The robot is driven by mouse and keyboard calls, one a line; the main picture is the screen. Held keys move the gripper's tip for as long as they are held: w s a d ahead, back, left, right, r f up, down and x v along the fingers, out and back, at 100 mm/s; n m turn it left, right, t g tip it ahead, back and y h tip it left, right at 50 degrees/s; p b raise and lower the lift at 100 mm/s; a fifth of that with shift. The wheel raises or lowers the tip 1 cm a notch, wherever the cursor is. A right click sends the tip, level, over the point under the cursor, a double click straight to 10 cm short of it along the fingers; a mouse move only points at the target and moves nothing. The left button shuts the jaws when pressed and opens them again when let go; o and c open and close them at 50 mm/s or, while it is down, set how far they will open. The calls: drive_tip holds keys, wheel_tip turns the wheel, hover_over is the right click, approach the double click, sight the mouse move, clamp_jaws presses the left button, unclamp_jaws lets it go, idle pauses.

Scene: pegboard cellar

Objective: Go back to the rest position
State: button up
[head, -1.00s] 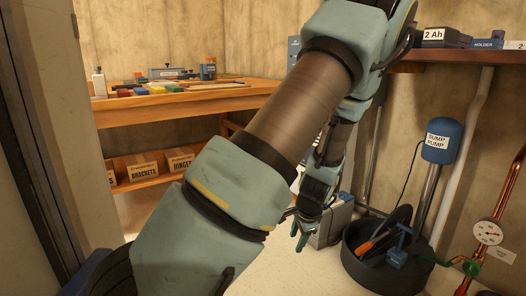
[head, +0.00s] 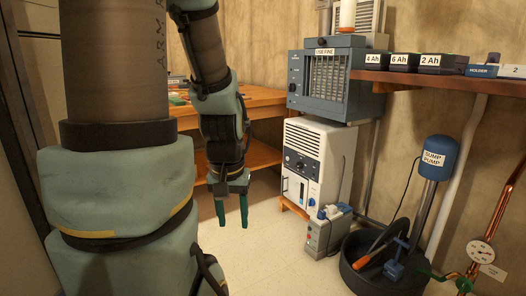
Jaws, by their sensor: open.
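My gripper (head: 231,220) shows in the head view left of centre, with its two green fingers pointing down and spread apart. Nothing is between the fingers. It hangs in front of the wooden bench, above the pale floor (head: 262,262). My arm fills the left part of the view and hides much of the bench.
A white dehumidifier-like unit (head: 318,150) stands right of my gripper, under a grey-blue slatted unit (head: 325,82). A small grey device (head: 327,232) and a black basin (head: 362,280) with a sump pump (head: 440,157) stand nearby. A shelf (head: 440,80) holds labelled boxes. Pale floor below my gripper is clear.

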wheel_tip(320, 180, up, 36)
drive_tip(key=p, duration=3.4)
drive_tip(key=shift+f, duration=0.15)
